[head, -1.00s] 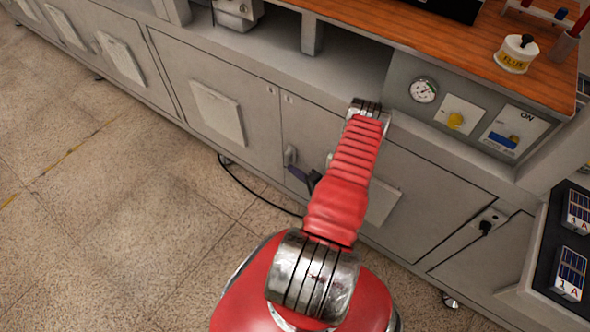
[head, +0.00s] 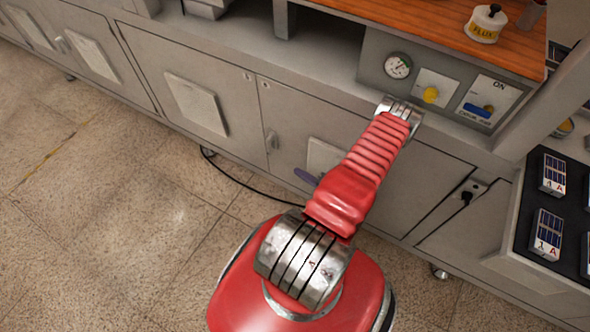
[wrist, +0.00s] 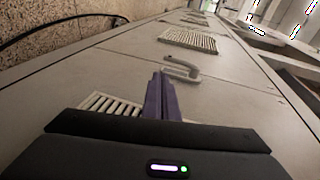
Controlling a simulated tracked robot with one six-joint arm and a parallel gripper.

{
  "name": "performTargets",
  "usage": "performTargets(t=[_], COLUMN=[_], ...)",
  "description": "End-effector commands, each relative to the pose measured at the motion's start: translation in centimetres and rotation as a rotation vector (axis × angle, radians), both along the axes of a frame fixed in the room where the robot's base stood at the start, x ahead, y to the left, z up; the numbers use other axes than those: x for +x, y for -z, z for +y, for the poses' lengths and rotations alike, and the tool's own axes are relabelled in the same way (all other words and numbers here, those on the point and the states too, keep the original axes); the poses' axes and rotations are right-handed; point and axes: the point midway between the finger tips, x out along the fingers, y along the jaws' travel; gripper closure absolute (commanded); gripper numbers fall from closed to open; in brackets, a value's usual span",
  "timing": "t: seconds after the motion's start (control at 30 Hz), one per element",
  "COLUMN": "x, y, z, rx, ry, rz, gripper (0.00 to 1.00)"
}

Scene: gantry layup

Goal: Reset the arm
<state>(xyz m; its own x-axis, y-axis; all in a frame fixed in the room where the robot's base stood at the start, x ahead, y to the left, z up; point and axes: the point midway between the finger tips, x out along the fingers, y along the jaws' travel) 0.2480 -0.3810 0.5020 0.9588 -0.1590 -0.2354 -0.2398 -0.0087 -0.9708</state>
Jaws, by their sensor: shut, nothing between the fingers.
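My gripper (wrist: 160,95) shows in the wrist view as two purple fingers pressed together, shut and empty. It points along the grey cabinet front, with a door handle (wrist: 182,68) beyond its tips. In the head view only a small purple part of my gripper (head: 307,176) shows to the left of my red arm, in front of the cabinet doors (head: 335,110). My arm hides the rest of it. I cannot tell the gap between the fingers and the cabinet.
Above the cabinet are a gauge (head: 398,66), a yellow knob (head: 431,94) and a blue switch panel (head: 487,104). A flux pot (head: 486,24) stands on the wooden top. A black tray (head: 527,225) with small cell boxes (head: 547,232) is at right. Open floor (head: 100,240) lies at left.

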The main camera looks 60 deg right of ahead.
Motion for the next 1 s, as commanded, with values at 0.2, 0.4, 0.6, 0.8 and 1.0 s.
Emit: performTargets(t=[0.2,0.4,0.6,0.8,1.0], x=[-1.03,-1.03,-0.99,-0.97,-0.45], y=[-0.01,-0.01,-0.01,0.00,0.16], z=[0.20,0.24,0.25,0.26,0.07], rx=[0.000,0.000,0.000,0.000,-0.008], ry=[0.000,-0.001,-0.002,-0.002,-0.006], rz=[0.000,0.000,0.000,0.000,0.032], gripper=[1.00,1.00,1.00,1.00,1.00])
